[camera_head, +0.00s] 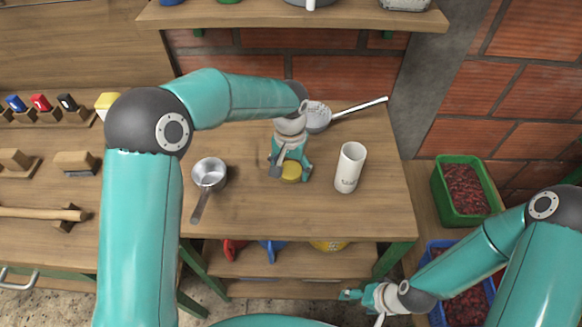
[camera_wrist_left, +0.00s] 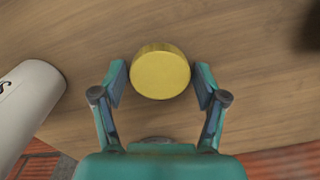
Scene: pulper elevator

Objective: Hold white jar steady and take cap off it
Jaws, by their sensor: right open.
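A round yellow cap (camera_head: 290,174) is below my left gripper (camera_head: 289,168) on the wooden table. In the left wrist view, the cap (camera_wrist_left: 160,72) lies between the two spread fingers of the left gripper (camera_wrist_left: 160,78), with a gap on each side. I cannot tell whether a jar is under it. A white cylindrical jar (camera_head: 349,167) with dark lettering stands to the right of the left gripper, untouched. The left wrist view shows part of this jar (camera_wrist_left: 28,105) at its left edge. My right gripper (camera_head: 348,294) is open and empty, low in front of the table.
A metal saucepan (camera_head: 209,173) stands left on the table (camera_head: 245,215). A strainer (camera_head: 318,117) with a long handle lies behind my left gripper. A green crate (camera_head: 438,180) and a blue crate (camera_head: 432,258) of red fruit stand at right. A shelf (camera_head: 255,14) hangs above.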

